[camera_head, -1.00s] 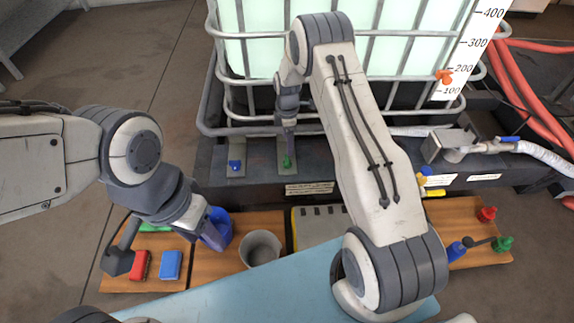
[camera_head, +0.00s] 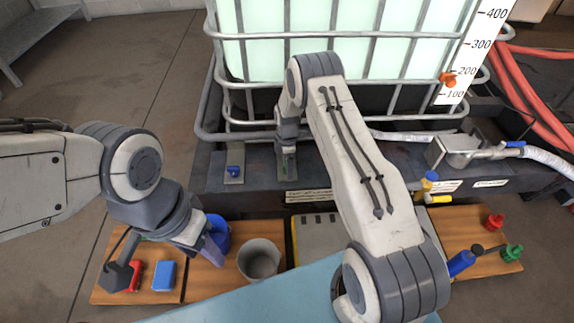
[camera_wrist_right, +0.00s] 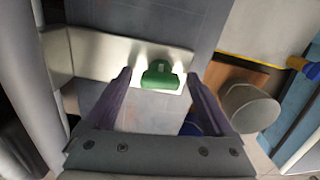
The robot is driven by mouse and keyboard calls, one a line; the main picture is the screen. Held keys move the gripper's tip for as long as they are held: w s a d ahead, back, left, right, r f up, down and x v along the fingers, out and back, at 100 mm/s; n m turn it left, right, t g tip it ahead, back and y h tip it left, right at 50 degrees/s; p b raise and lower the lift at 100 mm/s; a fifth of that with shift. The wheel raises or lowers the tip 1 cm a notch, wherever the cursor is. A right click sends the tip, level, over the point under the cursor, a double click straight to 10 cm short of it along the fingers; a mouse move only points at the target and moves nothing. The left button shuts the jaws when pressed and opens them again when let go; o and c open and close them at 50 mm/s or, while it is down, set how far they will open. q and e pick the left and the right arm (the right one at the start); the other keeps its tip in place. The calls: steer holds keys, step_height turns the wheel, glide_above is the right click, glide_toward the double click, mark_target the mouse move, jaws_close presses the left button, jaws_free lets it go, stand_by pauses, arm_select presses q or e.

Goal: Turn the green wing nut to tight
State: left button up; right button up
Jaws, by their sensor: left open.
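The green wing nut (camera_wrist_right: 160,76) sits on a pale metal plate (camera_wrist_right: 105,60) in the right wrist view. My right gripper (camera_wrist_right: 159,84) is open, with one finger on each side of the nut and a gap visible on both sides. In the head view only a bit of green (camera_head: 285,166) shows, because my right gripper (camera_head: 287,158) covers most of the nut. My left gripper (camera_head: 206,248) is open beside a blue container (camera_head: 216,230), low on the left; I cannot tell whether they touch.
A blue wing nut (camera_head: 234,171) sits on a neighbouring plate to the left. A caged tank (camera_head: 265,60) stands behind. Red and green knobs lie at the right.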

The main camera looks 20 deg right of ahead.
steer(key=c, duration=1.3)
steer(key=shift+m, duration=0.3)
steer(key=m+p, duration=0.2)
steer(key=shift+r+m, duration=0.1)
steer(key=shift+m, duration=0.3)
steer(key=m+p, duration=0.1)
steer(key=m, duration=0.4)
steer(key=shift+p, duration=0.35)
steer(key=m+p, duration=0.1)
steer(key=m, duration=0.5)
steer(key=shift+m, duration=2.5)
